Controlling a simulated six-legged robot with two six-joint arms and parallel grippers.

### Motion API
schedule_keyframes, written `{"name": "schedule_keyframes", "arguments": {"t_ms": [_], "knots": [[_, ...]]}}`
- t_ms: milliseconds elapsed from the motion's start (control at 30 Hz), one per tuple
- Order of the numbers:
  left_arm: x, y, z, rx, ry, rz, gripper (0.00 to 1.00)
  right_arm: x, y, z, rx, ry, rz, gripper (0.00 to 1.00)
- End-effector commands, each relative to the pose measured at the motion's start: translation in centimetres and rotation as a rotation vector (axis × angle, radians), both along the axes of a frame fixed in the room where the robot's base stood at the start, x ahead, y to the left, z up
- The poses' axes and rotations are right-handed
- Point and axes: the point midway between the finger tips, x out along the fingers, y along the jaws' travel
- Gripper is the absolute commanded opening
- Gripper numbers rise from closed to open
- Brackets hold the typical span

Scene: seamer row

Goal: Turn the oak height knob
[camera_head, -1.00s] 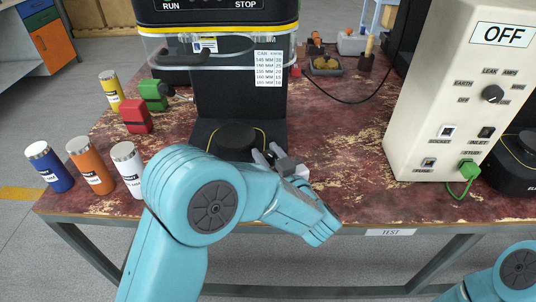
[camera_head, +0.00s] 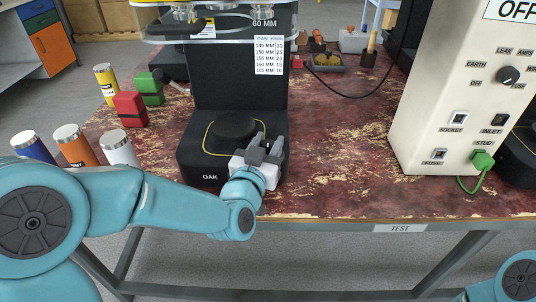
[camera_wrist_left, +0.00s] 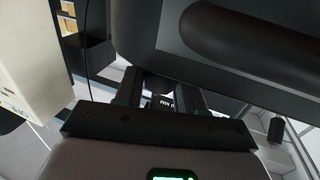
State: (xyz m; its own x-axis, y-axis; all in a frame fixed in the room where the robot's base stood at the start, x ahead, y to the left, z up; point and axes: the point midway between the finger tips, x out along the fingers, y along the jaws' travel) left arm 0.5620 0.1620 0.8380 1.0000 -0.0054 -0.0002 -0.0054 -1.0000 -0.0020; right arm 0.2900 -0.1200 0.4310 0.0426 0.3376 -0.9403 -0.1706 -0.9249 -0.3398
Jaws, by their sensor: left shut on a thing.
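The black oak seamer (camera_head: 210,177) stands at the table's front edge, its base lettered OAK and its round plate (camera_head: 234,127) on top. My left gripper (camera_head: 267,143) is at the right front of this base, with its grey fingers pointing up and away. It is shut on what appears to be the oak height knob; the fingers hide it in the head view. In the left wrist view, a dark piece with small white lettering (camera_wrist_left: 166,104) shows between the fingers. I cannot tell how far the knob is turned. My right gripper is out of view.
Blue, orange (camera_head: 74,146) and white (camera_head: 118,147) cans stand at the left, near my left arm. Red (camera_head: 130,108) and green (camera_head: 149,88) blocks lie behind. A cream test box (camera_head: 430,100) stands at the right. The table between is clear.

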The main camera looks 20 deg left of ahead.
Motion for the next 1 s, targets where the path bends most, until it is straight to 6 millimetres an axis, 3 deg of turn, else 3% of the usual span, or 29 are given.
{"name": "schedule_keyframes", "arguments": {"t_ms": [33, 100, 300, 600, 1000], "knots": [[0.0, 0.4, -0.7, -0.001, -0.004, -0.034, 0.08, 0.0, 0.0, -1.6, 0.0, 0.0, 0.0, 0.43], [0.0, 0.4, -0.7, 0.0, -0.003, -0.098, 0.08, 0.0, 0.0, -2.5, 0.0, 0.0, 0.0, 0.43], [0.1, 0.4, -0.4, 0.0, 0.001, -0.255, 0.08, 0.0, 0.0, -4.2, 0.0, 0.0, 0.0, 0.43], [0.1, 0.3, -0.2, -0.001, 0.003, -0.414, 0.08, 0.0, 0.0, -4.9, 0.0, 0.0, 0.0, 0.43], [0.1, 0.1, 0.0, -0.003, -0.001, -0.484, 0.08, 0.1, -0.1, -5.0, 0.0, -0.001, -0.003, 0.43]]}}
